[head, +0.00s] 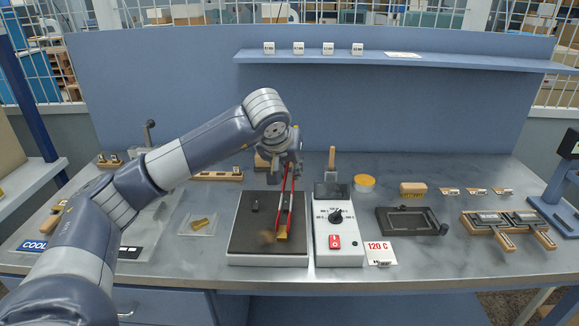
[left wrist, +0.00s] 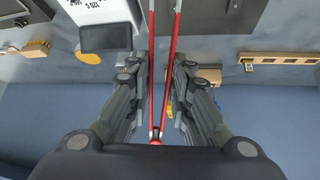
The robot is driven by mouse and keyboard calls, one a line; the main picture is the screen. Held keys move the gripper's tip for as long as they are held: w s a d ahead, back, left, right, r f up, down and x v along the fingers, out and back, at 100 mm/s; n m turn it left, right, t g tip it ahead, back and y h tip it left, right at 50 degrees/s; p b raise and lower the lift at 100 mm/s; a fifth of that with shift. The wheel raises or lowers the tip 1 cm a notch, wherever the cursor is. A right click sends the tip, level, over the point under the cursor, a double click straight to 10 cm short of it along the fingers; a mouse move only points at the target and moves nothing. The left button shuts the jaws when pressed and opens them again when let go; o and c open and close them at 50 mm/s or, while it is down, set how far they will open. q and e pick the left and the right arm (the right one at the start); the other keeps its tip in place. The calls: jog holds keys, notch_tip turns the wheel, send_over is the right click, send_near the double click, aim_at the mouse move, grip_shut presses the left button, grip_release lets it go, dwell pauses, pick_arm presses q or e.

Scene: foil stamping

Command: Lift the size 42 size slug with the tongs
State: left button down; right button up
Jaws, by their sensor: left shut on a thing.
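My left gripper (head: 290,165) is shut on the red tongs (head: 287,195), which hang tips down over the hot plate (head: 245,250). In the left wrist view the two red arms of the tongs (left wrist: 165,60) run between the fingers of my left gripper (left wrist: 160,90). A small brass slug (head: 282,235) is at the tong tips, near the front of the plate. I cannot tell whether the tips grip it or whether it is off the plate. A small dark piece (head: 255,206) sits on the plate further left. No size mark is readable on either. My right gripper is not in view.
A white control box (head: 338,250) with a dial stands right of the plate. A clear tray (head: 197,223) with a brass piece lies to its left. A dark frame (head: 410,221) and wooden-handled holders (head: 500,222) lie to the right. A wooden rack (head: 218,176) is behind.

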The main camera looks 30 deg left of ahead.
notch_tip(320, 180, up, 10)
jog(key=p, duration=0.9)
jog(key=shift+f+p, duration=0.2)
jog(key=shift+p, duration=0.1)
jog(key=shift+d, duration=0.1)
